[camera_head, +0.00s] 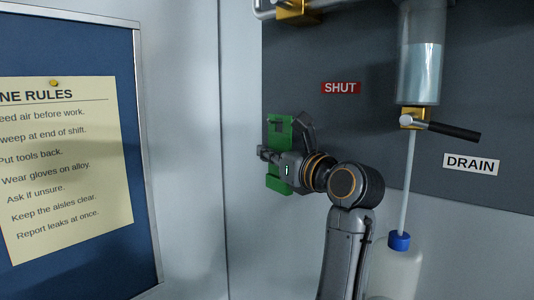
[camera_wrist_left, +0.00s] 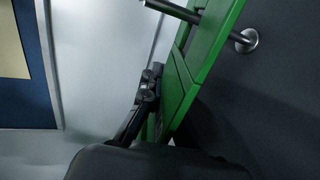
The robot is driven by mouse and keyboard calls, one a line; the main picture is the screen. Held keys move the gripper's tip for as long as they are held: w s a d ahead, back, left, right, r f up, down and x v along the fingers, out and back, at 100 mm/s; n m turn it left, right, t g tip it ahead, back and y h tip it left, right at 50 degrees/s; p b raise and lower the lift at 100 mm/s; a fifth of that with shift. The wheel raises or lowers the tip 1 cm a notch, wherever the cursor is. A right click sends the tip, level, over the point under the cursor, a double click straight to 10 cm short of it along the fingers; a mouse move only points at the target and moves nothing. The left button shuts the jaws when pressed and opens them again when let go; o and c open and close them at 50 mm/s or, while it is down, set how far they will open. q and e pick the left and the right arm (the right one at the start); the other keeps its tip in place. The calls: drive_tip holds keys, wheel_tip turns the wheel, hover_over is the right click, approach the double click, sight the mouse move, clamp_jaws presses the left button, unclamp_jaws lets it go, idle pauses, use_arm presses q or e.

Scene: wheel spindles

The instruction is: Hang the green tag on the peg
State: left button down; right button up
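The green tag (camera_head: 279,130) is upright against the dark panel's left part in the head view, and large in the left wrist view (camera_wrist_left: 187,90). A metal peg (camera_wrist_left: 178,11) with a round base sticks out of the dark panel. In the left wrist view the peg appears to pass through the tag's opening: its free end lies in front of one strip, and another strip hides part of it near the base. My left gripper (camera_head: 270,156) is shut on the tag's lower part; one finger (camera_wrist_left: 147,90) shows in the wrist view. The peg is hidden in the head view.
A clear cylinder (camera_head: 419,65) with a black-handled valve (camera_head: 450,130) hangs right of the tag, above a bottle with a blue cap (camera_head: 399,241). A red SHUT label (camera_head: 341,88) and a DRAIN label (camera_head: 471,164) are on the panel. A blue notice board (camera_head: 110,55) is at left.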

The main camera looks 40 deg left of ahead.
idle(0.4)
use_arm(q)
drive_tip(key=c, duration=1.4)
unclamp_jaws()
drive_tip(key=shift+c, duration=0.2)
